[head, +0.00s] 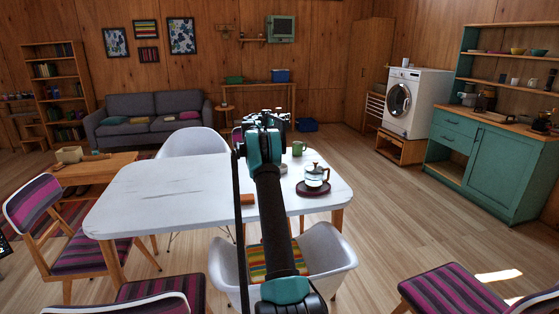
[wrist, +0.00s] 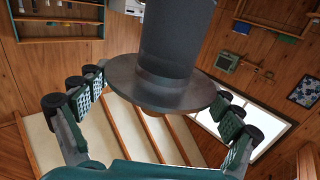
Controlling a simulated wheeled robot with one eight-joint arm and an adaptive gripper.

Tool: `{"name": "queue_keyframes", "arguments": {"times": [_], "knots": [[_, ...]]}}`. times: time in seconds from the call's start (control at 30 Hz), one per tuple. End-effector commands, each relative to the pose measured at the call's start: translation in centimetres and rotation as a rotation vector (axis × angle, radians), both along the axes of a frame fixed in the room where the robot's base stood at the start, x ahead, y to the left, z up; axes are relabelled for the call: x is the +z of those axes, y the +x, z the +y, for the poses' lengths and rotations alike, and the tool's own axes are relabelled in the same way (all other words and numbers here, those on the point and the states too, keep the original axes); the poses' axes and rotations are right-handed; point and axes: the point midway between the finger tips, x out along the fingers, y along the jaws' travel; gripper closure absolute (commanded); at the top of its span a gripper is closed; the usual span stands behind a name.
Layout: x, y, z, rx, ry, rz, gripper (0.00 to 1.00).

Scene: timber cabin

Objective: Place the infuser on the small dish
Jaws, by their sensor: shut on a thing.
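My gripper (wrist: 163,100) is shut on the infuser (wrist: 175,45), a grey cylinder with a wide dark round rim. The fingers stand at opposite sides of the rim. In the head view my gripper (head: 268,118) is above the far side of the white table (head: 150,190), and the infuser cannot be made out there. A small pale round item (head: 283,168) lies on the table just right of my arm, partly hidden; I cannot tell whether it is the small dish. A glass teapot (head: 314,176) stands on a dark red round tray (head: 313,189) at the table's right.
A green mug (head: 298,147) stands near the table's far right edge. An orange-brown block (head: 247,199) lies left of my arm near the front edge. The table's left half is clear. White chairs (head: 192,141) stand at the far and near sides; striped chairs (head: 62,212) stand around.

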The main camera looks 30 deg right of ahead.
Motion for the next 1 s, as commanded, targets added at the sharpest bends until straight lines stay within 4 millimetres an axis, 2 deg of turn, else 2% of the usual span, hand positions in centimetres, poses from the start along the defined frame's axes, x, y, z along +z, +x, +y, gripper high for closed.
{"name": "queue_keyframes", "arguments": {"times": [0.5,0.63,0.87,1.0], "knots": [[-12.1,0.0,0.0,-0.001,0.000,0.000,0.51],[-13.9,0.0,0.0,-0.001,0.000,0.000,0.51],[-15.3,-0.1,0.0,-0.001,0.000,0.000,0.51],[-17.3,0.0,0.0,-0.001,0.000,0.000,0.51]]}}
